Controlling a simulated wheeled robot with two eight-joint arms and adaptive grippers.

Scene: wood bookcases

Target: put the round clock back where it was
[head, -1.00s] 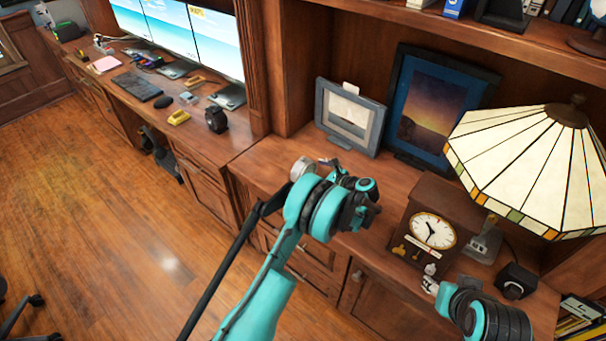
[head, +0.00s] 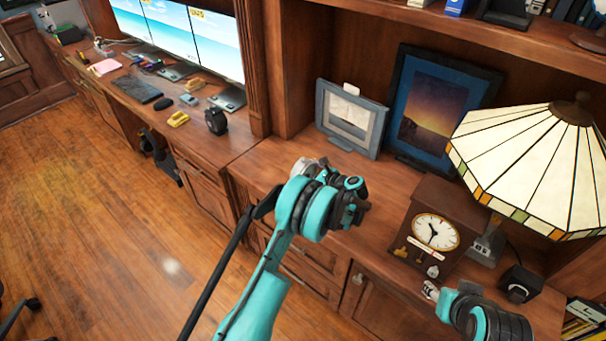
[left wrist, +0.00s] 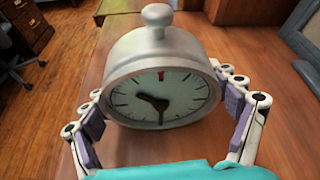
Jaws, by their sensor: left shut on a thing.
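The round clock (left wrist: 160,85) is a silver twin-tone alarm clock with a pale face and a knob on top, upright in the left wrist view. My left gripper (left wrist: 166,108) is shut on it, with one finger at each side of the body. In the head view my left gripper (head: 328,170) is over the wooden counter (head: 262,170); the clock is mostly hidden behind it. I cannot tell whether the clock touches the counter. My right gripper (head: 431,290) is small at lower right, by the mantel clock's base; its opening is unclear.
A brown mantel clock (head: 432,232) and a stained-glass lamp (head: 530,165) stand at the right. Two framed pictures, a grey one (head: 349,118) and a blue one (head: 430,115), lean at the back. A black watch-like object (head: 216,121) sits on the desk at left.

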